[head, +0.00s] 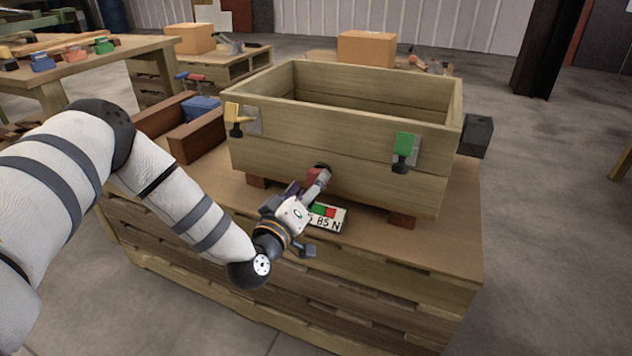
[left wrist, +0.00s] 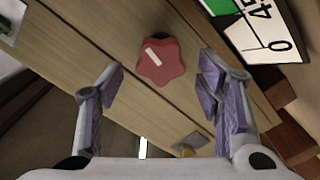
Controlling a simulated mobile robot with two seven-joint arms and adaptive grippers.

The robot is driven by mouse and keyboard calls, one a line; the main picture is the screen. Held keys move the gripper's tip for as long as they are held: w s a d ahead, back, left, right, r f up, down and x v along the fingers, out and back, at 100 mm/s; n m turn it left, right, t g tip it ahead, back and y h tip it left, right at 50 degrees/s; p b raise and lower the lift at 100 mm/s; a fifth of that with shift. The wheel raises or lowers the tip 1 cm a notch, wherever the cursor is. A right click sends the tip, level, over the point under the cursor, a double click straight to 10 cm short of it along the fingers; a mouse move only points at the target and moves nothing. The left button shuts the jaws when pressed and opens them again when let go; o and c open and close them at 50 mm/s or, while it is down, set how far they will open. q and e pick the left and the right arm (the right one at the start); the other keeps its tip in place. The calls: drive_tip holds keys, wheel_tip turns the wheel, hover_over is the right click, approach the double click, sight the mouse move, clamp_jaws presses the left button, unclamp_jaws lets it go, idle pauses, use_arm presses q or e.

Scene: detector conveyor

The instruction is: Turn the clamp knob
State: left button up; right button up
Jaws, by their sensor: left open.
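The red, lobed clamp knob (left wrist: 162,58) with a white mark shows at the upper middle of the left wrist view. It sits on the wooden front wall of a crate (head: 350,155); in the head view the knob (head: 313,175) is partly hidden by my gripper. My left gripper (head: 308,193) is open, pointing at the knob. In the wrist view the fingers of this gripper (left wrist: 160,85) stand apart to either side, with the knob ahead between them and no clear contact. A plate with green and red fields and black characters (head: 340,224) lies below the knob. My right gripper is not in view.
A brown tray (head: 183,143) with a blue object stands left. The bench top (head: 455,245) is free at the right.

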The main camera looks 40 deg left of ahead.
sight(314, 180)
use_arm(q)
drive_tip(key=x, duration=0.3)
drive_tip(key=shift+w+a, duration=0.1)
drive_tip(key=shift+w, duration=0.2)
drive_tip(key=c, duration=1.2)
drive_tip(key=shift+r+m+p, duration=0.2)
drive_tip(key=shift+m+p, duration=0.75)
drive_tip(key=shift+m, duration=0.25)
drive_tip(key=shift+f+m+p, duration=0.1)
drive_tip(key=shift+m+p, duration=0.95)
drive_tip(key=shift+m, duration=0.65)
drive_tip(key=shift+f, duration=0.1)
